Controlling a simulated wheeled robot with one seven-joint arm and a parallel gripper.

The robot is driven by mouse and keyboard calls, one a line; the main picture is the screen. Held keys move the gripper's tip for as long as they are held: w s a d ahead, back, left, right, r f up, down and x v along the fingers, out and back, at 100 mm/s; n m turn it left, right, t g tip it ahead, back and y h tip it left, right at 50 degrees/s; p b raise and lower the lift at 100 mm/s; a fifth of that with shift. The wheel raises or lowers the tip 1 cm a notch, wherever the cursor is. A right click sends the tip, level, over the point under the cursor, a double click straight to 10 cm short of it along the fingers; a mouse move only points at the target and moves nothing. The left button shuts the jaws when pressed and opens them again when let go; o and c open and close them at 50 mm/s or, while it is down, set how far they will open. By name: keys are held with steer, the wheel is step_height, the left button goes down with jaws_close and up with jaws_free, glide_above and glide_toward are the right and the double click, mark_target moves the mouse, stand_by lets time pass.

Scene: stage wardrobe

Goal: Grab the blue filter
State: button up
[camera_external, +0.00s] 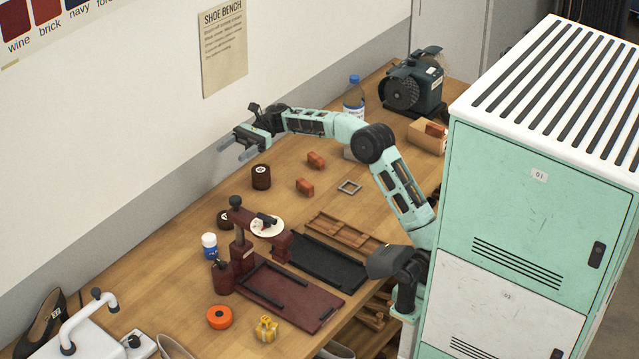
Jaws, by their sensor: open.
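No object is plainly recognisable as a blue filter. A small cylinder with a blue body and a white top (209,245) stands upright on the wooden bench, left of the dark red press. A clear bottle with a blue cap (354,98) stands at the back of the bench. My gripper (235,150) is open and empty, raised over the far left of the bench near the wall. It is apart from both of these things, and its fingers point left.
Dark brown cylinders (261,177), reddish blocks (305,187) and a grey square frame (349,187) lie mid-bench. The dark red press (243,255) carries a white plate. An orange ring (220,317) and a yellow item (266,328) lie in front. A grinder (415,83) stands behind; a mint cabinet (530,220) blocks the right.

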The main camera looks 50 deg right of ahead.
glide_toward(204, 243)
steer(key=a, duration=0.1)
steer(key=a+p, duration=0.1)
steer(key=a, duration=0.1)
steer(key=shift+w+a+f, duration=0.1)
steer(key=shift+w+f, duration=0.1)
steer(key=shift+a+p, duration=0.3)
steer(key=shift+a, duration=0.3)
steer(key=a, duration=0.2)
steer(key=a+p, duration=0.1)
steer(key=a, duration=0.1)
steer(key=shift+s+r, duration=0.25)
steer(key=shift+s, duration=0.1)
steer(key=shift+a, duration=0.6)
steer(key=c, duration=1.1)
